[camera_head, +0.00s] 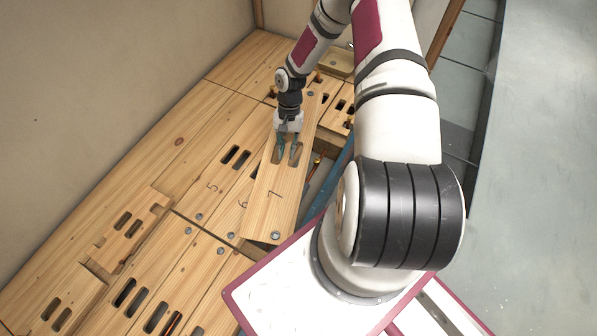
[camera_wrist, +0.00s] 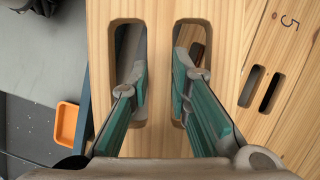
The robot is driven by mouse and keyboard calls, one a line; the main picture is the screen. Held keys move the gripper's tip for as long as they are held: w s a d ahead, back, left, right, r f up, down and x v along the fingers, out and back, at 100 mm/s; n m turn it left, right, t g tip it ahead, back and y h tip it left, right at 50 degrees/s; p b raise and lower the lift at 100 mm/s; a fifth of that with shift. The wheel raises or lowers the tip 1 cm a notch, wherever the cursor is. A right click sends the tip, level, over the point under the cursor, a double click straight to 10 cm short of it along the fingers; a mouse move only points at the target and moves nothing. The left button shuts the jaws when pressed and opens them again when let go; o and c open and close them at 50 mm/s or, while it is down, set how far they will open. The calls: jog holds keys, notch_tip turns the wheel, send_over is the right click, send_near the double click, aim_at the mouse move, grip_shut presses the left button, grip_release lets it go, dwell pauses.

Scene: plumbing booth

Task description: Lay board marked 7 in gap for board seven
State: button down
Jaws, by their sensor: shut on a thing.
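The board marked 7 (camera_head: 276,205) is a light wooden plank with two hand slots, and its number faces up in the head view. My gripper (camera_head: 288,150) is above its slots, with the fingers reaching into them. In the wrist view my gripper (camera_wrist: 160,85) is shut on the bar between the two slots of board 7 (camera_wrist: 158,15). The board lies at a slant to its neighbours and overlaps the side of board 6 (camera_head: 243,204). The gap beside it shows in part as a dark opening (camera_head: 318,180); the board and my arm hide the rest.
Board 5 (camera_head: 212,187) lies flat on the left with its slots free. More slotted boards (camera_head: 140,295) cover the near floor. An orange bin (camera_wrist: 66,122) shows in the wrist view. A wall (camera_head: 100,75) borders the left.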

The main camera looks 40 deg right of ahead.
aim_at(304, 159)
jog(key=s+f+m+t+b, duration=0.1)
jog(key=s+f+m+b, duration=0.2)
jog(key=f, duration=1)
jog(key=shift+s+d+f+y+b, duration=0.2)
jog(key=shift+s+f+y+b, duration=0.15)
jog(key=shift+s, duration=0.75)
jog(key=shift+f+b, duration=1.6)
jog(key=shift+f, duration=0.25)
dwell(0.4)
jog(key=c, duration=1.4)
grip_release()
jog(key=v, duration=1.2)
jog(key=shift+d, duration=0.1)
